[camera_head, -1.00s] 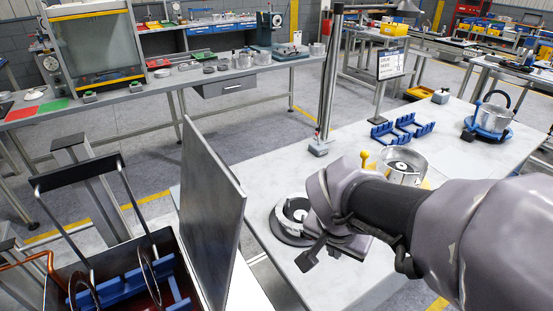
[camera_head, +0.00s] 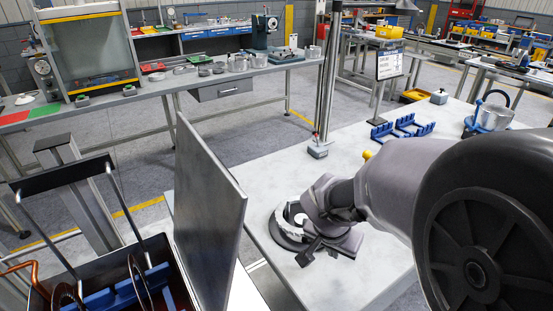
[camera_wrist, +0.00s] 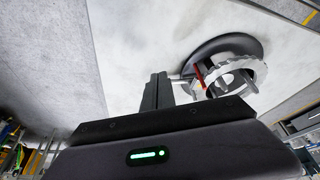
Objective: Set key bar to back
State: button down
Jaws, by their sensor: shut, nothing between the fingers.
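A pale toothed ring (camera_head: 284,217) sits on a round dark base (camera_head: 289,242) on the light table, just left of my gripper (camera_head: 305,258). In the wrist view, the ring (camera_wrist: 241,72) lies on its dark base (camera_wrist: 222,46) to the right of my gripper (camera_wrist: 157,92). The fingers are shut together with nothing between them. A small red piece (camera_wrist: 198,78) stands at the near left side of the ring; I cannot tell whether it is the key bar. The fingertips look close beside the ring, and I cannot tell whether they touch it.
An upright grey panel (camera_head: 208,205) and a dark bin (camera_head: 50,293) stand left of the table. Blue cradles (camera_head: 402,128), a yellow knob (camera_head: 367,154) and a blue-based metal pot (camera_head: 490,118) are farther back. The table (camera_head: 262,190) is clear behind the ring.

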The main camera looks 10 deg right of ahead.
jog(key=shift+w+d+f, duration=0.3)
jog(key=shift+w+d, duration=0.5)
jog(key=shift+w+d+f, duration=0.25)
jog(key=shift+w+d, duration=0.5)
jog(key=shift+w, duration=0.05)
jog(key=shift+d, duration=0.1)
